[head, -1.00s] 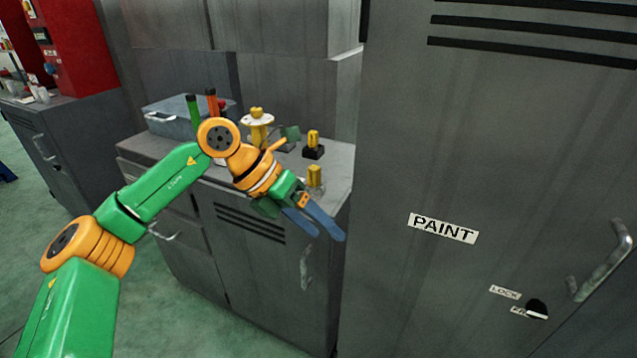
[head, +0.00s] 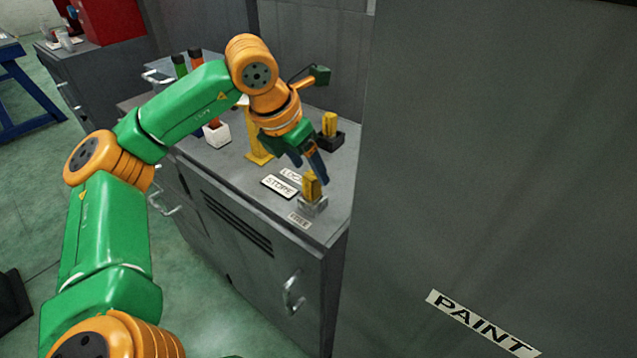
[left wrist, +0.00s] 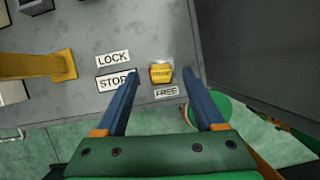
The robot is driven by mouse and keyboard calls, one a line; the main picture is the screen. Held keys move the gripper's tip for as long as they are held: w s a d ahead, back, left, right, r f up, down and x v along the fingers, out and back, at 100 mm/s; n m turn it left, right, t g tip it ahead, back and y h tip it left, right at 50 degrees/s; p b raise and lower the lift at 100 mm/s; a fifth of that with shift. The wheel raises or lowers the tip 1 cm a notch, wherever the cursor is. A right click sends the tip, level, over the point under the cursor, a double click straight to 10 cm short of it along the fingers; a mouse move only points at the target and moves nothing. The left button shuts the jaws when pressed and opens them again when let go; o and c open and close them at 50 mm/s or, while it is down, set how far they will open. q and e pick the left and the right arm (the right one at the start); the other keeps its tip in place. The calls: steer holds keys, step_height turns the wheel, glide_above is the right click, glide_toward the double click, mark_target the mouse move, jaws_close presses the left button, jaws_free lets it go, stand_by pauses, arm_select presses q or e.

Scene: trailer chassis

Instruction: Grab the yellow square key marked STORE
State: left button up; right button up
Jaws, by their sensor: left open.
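A yellow square key (head: 311,186) stands upright in a grey holder near the front edge of the cabinet top, beside the FREE label. In the left wrist view the key (left wrist: 161,73) appears between my fingertips, with small writing too blurred to read. A second yellow key (head: 329,124) stands in a black holder farther back. My left gripper (head: 309,168) is open and empty, pointing down just above and behind the front key. Its blue fingers (left wrist: 160,82) appear either side of that key, and contact cannot be made out. My right gripper is out of view.
The STORE label (head: 279,186) and LOCK label (left wrist: 113,58) lie left of the front key. A yellow post (left wrist: 40,65) stands farther left. The tall PAINT cabinet (head: 480,180) closes off the right side.

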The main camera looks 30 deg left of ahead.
mark_target(310, 176)
arm_select(q)
steer(key=x, duration=0.3)
steer(key=shift+s+f, duration=0.2)
steer(key=shift+f, duration=0.3)
steer(key=shift+w+f, duration=0.1)
steer(key=shift+w, duration=0.1)
steer(key=shift+s, duration=0.15)
jaws_close()
